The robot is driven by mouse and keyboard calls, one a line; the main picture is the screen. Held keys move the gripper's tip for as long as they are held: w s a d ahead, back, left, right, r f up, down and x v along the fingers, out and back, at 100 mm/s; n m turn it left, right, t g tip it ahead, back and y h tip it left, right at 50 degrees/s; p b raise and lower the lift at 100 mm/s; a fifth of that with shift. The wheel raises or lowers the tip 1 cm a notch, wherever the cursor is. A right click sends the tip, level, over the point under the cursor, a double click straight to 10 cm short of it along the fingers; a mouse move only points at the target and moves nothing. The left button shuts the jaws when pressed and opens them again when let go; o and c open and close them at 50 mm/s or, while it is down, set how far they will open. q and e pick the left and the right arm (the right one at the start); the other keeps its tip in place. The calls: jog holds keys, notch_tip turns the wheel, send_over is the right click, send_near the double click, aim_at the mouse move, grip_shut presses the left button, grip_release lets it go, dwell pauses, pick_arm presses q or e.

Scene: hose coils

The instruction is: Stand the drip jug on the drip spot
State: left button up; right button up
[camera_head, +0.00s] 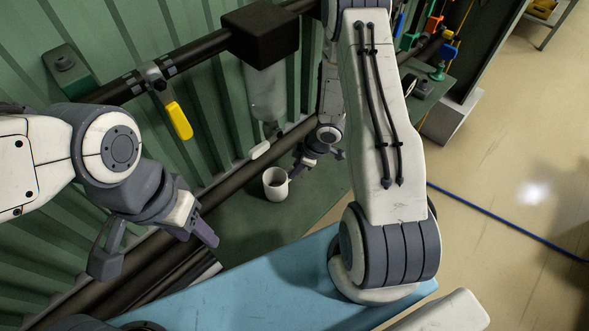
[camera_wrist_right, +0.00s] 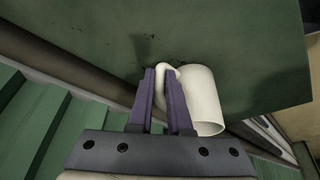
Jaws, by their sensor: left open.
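The drip jug (camera_head: 275,184) is a small white cup with a handle, beside the dark pipe over the green surface (camera_head: 244,222). Its open top faces up in the head view. My right gripper (camera_head: 303,164) is at the jug's handle side. In the right wrist view its purple fingers (camera_wrist_right: 163,88) are close together with the handle of the jug (camera_wrist_right: 207,98) between them. I cannot tell whether the jug's base touches the surface. Dark marks (camera_wrist_right: 146,45) show on the green surface, but I cannot make out which is the drip spot. My left gripper (camera_head: 153,248) is open and empty.
Dark pipes run along the green ribbed wall (camera_head: 200,120), with a yellow-handled valve (camera_head: 179,120) and a black box (camera_head: 260,32). A blue surface (camera_head: 250,283) lies in front. A blue hose (camera_head: 500,220) crosses the floor at right, where there is free room.

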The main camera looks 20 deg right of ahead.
jog(key=o, duration=0.4)
jog(key=shift+o, duration=0.2)
jog(key=shift+r, duration=0.1)
jog(key=p+v, duration=0.5)
jog(key=v, duration=0.7)
